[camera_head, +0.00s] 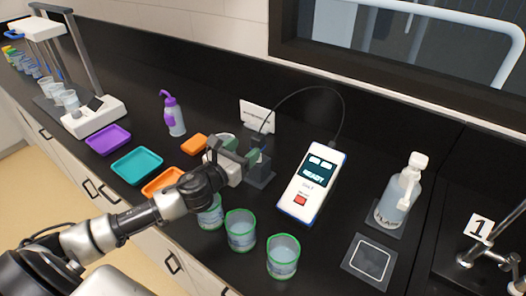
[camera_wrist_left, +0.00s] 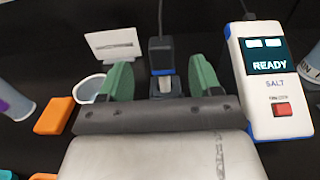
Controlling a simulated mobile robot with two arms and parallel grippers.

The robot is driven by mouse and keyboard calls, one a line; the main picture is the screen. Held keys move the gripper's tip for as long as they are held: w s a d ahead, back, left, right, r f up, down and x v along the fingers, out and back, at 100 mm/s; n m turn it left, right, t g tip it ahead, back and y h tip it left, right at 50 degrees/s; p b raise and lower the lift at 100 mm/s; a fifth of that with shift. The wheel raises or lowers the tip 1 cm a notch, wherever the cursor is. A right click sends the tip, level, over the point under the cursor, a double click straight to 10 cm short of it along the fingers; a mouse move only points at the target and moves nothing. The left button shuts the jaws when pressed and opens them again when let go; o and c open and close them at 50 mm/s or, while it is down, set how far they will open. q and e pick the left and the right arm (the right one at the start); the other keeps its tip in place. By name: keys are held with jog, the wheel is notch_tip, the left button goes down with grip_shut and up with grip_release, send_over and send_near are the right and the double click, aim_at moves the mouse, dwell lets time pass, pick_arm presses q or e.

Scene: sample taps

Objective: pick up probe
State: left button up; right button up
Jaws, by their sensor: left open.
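The probe (camera_head: 256,160) is a small dark block with a blue band and a cable, set upright in a dark stand (camera_head: 262,178). In the left wrist view the probe (camera_wrist_left: 162,52) shows straight ahead, its cable running up. My left gripper (camera_head: 243,152) has green fingers and is open beside the probe. In the left wrist view the probe lies in line with the gap between the fingertips (camera_wrist_left: 162,76); I cannot tell whether they touch it. The cable leads to the meter (camera_head: 314,182), whose screen reads READY. My right gripper is out of view.
Green-rimmed beakers (camera_head: 240,232) stand in front of the gripper. Coloured trays (camera_head: 137,166) and a purple-topped bottle (camera_head: 174,118) are to the left. A white card (camera_head: 257,117) stands behind. A wash bottle (camera_head: 400,195) and a square pad (camera_head: 370,261) are at right.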

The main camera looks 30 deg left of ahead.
aim_at(261, 134)
pick_arm(q)
jog(key=w, duration=0.2)
jog(key=shift+w+d+r+p, duration=0.2)
jog(key=shift+w+p, duration=0.1)
jog(key=shift+w, duration=0.1)
jog(key=w, duration=0.1)
jog(key=w+p, duration=0.1)
jog(key=w, duration=0.3)
jog(key=shift+d+p, duration=0.4)
jog(key=shift+w+f, duration=0.15)
jog(key=shift+w, duration=0.2)
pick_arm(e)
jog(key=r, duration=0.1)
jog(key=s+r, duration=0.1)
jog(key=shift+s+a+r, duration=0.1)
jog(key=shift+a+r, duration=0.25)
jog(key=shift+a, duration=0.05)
pick_arm(q)
jog(key=shift+s, duration=0.1)
jog(key=shift+c, duration=0.5)
jog(key=c, duration=0.9)
jog(key=shift+o, duration=0.2)
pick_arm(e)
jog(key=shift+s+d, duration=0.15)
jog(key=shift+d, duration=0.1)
